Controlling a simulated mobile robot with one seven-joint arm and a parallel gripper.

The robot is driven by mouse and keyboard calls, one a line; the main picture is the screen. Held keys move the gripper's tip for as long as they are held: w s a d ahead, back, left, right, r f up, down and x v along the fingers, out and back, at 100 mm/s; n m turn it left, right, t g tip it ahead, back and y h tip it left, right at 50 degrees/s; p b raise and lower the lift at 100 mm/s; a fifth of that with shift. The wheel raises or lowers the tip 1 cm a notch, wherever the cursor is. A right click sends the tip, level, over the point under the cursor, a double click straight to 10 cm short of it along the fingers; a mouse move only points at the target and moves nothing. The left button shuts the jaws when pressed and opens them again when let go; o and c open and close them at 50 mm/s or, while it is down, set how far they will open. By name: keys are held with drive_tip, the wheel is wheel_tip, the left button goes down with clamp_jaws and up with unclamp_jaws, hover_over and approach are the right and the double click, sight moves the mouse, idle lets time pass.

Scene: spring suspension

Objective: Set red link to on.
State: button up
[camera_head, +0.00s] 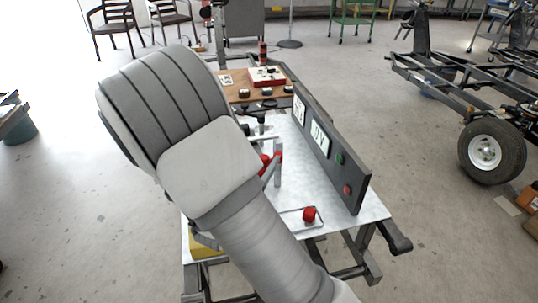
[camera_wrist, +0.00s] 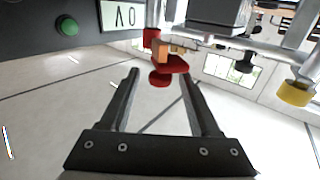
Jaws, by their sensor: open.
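A red part (camera_head: 277,157), which looks like the red link, shows beside my arm above the metal bench (camera_head: 345,205), partly hidden by the arm. In the wrist view a red piece (camera_wrist: 173,64) with a round red end below it lies near and between my fingertips. My gripper (camera_wrist: 158,74) is open, with one finger on each side of the red piece; I cannot tell whether either touches it. The gripper is hidden behind my arm in the head view. An on or off marking for the link cannot be made out.
A dark upright panel (camera_head: 326,150) with a green button (camera_head: 339,158) and a red button (camera_head: 347,190) stands along the bench's right side. A red knob (camera_head: 309,214) sits near the front edge. A yellow cylinder (camera_wrist: 296,93) is at right in the wrist view.

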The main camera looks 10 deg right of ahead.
sight(266, 155)
drive_tip(key=shift+b+x, duration=0.3)
drive_tip(key=shift+x, duration=1.9)
drive_tip(key=shift+c, duration=0.3)
clamp_jaws()
